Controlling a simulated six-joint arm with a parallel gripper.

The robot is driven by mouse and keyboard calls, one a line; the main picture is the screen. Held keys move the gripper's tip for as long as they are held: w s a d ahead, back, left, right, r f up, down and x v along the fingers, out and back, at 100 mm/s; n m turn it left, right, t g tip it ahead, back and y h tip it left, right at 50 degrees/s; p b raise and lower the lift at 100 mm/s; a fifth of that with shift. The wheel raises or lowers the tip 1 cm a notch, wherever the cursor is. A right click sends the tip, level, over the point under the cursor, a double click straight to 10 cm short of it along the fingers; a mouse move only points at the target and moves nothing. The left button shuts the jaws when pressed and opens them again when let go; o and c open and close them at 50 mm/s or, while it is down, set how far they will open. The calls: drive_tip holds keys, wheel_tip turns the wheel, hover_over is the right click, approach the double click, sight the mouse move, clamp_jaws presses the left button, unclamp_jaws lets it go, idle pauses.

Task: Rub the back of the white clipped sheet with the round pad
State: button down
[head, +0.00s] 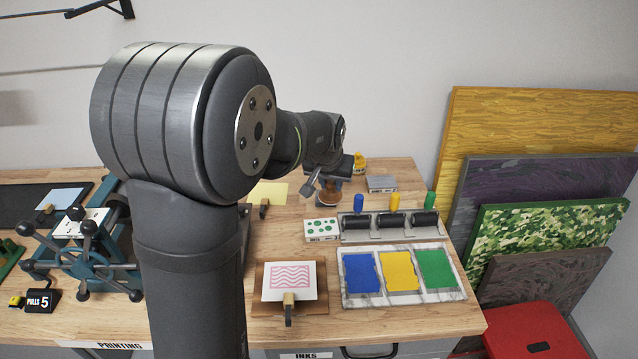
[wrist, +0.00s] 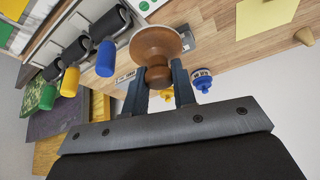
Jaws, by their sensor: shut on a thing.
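The round pad (head: 329,197) has a brown wooden knob and a pale-edged disc; it also shows in the wrist view (wrist: 153,44). My gripper (wrist: 160,78) is shut on the knob, one finger on each side. In the head view my gripper (head: 326,182) is over the back of the bench, beyond the ink rollers. The white clipped sheet (head: 307,271) lies on a brown board at the front of the bench, with pink wavy lines on its upper face. A wooden clip (head: 289,300) holds its front edge. The pad is well apart from this sheet.
Rollers with blue, yellow and green handles stand in a rack (head: 351,237) behind the ink slab (head: 463,293). A green-dotted white box (head: 321,230) is beside them. A yellow clipped sheet (head: 270,190) lies farther back. A blue press (head: 92,257) stands at left. My arm hides part of the bench.

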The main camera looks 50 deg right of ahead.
drive_tip(key=shift+s+r, duration=0.15)
drive_tip(key=shift+s, duration=0.05)
drive_tip(key=c, duration=2)
unclamp_jaws()
drive_tip(key=a, duration=1.2)
drive_tip(key=shift+a+r, duration=0.1)
drive_tip(key=shift+r, duration=0.3)
drive_tip(key=shift+c, duration=0.3)
drive_tip(key=s+a+f, duration=0.1)
drive_tip(key=s+a, duration=0.1)
drive_tip(key=a, duration=0.7)
drive_tip(key=shift+s+a+f, duration=0.15)
drive_tip(key=shift+a+f, duration=0.05)
drive_tip(key=shift+f, duration=1.45)
drive_tip(key=shift+s+a+f, duration=0.1)
drive_tip(key=shift+a+f, duration=0.05)
drive_tip(key=shift+f, duration=1.45)
drive_tip(key=shift+f, duration=0.4)
